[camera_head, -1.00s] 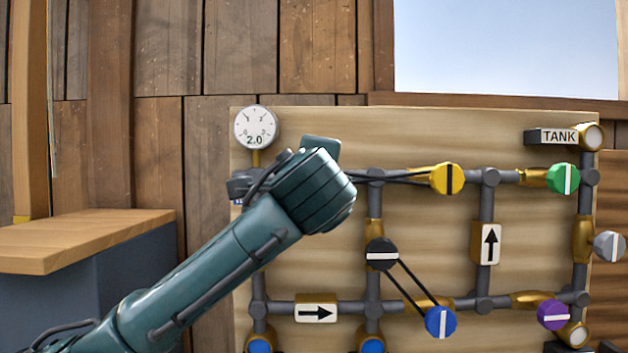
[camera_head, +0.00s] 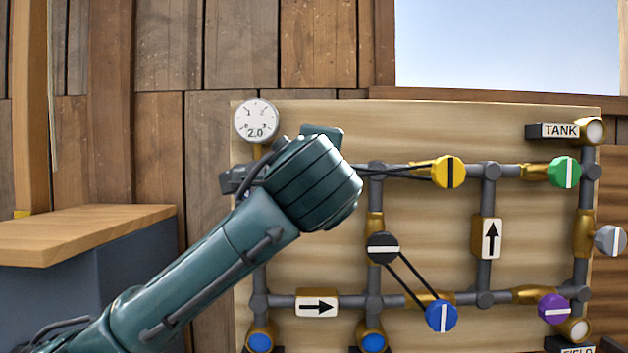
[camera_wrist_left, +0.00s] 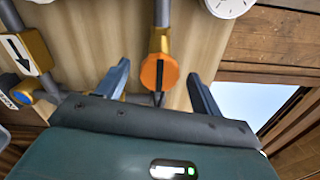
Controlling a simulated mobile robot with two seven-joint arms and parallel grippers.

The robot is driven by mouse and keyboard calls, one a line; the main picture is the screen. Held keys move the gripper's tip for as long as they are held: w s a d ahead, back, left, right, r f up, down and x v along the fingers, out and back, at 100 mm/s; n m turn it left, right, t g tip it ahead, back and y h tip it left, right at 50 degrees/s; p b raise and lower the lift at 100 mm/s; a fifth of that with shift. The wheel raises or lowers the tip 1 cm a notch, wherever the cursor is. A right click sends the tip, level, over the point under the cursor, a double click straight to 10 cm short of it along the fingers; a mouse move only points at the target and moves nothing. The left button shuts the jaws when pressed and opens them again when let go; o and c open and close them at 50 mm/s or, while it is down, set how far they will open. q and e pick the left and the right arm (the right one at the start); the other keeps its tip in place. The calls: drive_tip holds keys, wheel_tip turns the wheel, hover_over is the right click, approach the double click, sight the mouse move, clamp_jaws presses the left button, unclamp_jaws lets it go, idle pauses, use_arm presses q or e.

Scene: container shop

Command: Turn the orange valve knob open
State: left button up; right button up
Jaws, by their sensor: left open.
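The orange valve knob (camera_wrist_left: 159,72) shows in the left wrist view, with a dark stripe that runs roughly along the pipe above it. My left gripper (camera_wrist_left: 158,70) is open, one finger on each side of the knob. Gaps show between the knob and both fingers in that view; I cannot tell how deep the knob sits between them. In the head view my left wrist and forearm cover the orange knob and the fingers. My right gripper is in neither view.
The pipe board (camera_head: 430,125) also carries a yellow knob (camera_head: 449,172), green knob (camera_head: 565,172), black knob (camera_head: 382,247), blue knob (camera_head: 441,316) and purple knob (camera_head: 553,309). A gauge (camera_head: 256,120) sits top left. A wooden-topped counter (camera_head: 85,235) stands left.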

use_arm(q)
drive_tip(key=s+b, duration=0.1)
drive_tip(key=s, duration=0.9)
drive_tip(key=shift+s+b, duration=0.15)
drive_tip(key=shift+b, duration=0.2)
